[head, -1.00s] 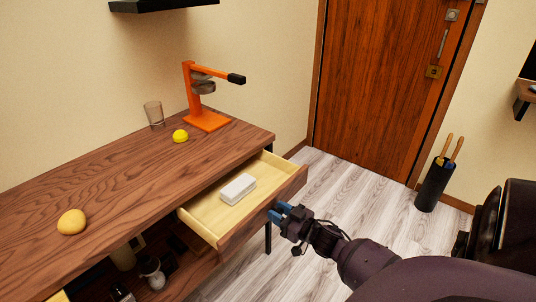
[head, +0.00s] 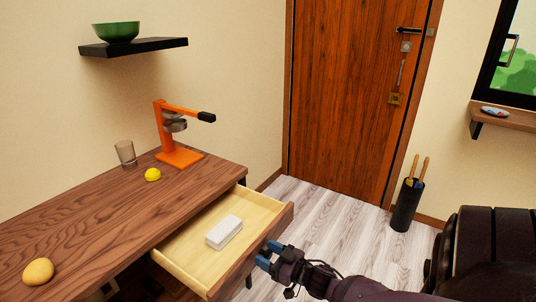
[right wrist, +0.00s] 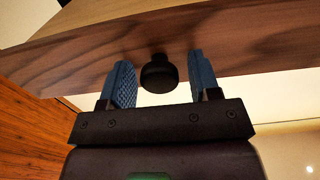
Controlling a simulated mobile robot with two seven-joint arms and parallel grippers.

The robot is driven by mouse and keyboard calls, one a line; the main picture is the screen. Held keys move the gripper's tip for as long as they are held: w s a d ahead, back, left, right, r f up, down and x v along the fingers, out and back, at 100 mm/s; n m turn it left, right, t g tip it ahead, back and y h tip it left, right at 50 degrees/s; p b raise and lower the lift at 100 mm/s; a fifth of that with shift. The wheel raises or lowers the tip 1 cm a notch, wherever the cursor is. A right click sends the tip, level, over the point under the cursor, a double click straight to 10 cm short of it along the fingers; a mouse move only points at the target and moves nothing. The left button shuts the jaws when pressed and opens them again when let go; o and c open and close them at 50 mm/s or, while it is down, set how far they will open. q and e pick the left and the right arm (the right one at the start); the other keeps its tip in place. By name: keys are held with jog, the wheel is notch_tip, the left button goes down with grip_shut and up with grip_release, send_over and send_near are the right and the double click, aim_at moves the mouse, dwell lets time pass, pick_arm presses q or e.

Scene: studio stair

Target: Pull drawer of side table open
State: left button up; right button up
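The side table (head: 110,215) has a wooden top, and its drawer (head: 262,240) stands pulled out, showing a pale inside. A white block-like item (head: 224,231) lies in the drawer. My right gripper (head: 268,256) is at the outer face of the drawer front. In the right wrist view, the blue fingers of this gripper (right wrist: 160,80) are apart, on either side of a round black knob (right wrist: 159,74), with gaps between knob and fingers. The knob is hidden in the head view. My left gripper is not in view.
An orange press (head: 180,157), a glass (head: 126,154), a lemon (head: 153,174) and a yellow-orange fruit (head: 38,271) stand on the tabletop. A green bowl (head: 115,32) is on a wall shelf. A black holder (head: 406,205) stands near the door (head: 345,100). Floor beyond the drawer is clear.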

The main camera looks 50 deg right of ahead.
jog(key=shift+s, duration=0.1)
jog(key=s+p, duration=0.1)
jog(key=s, duration=0.9)
jog(key=shift+s+d, duration=0.3)
jog(key=shift+d, duration=0.1)
dwell(0.3)
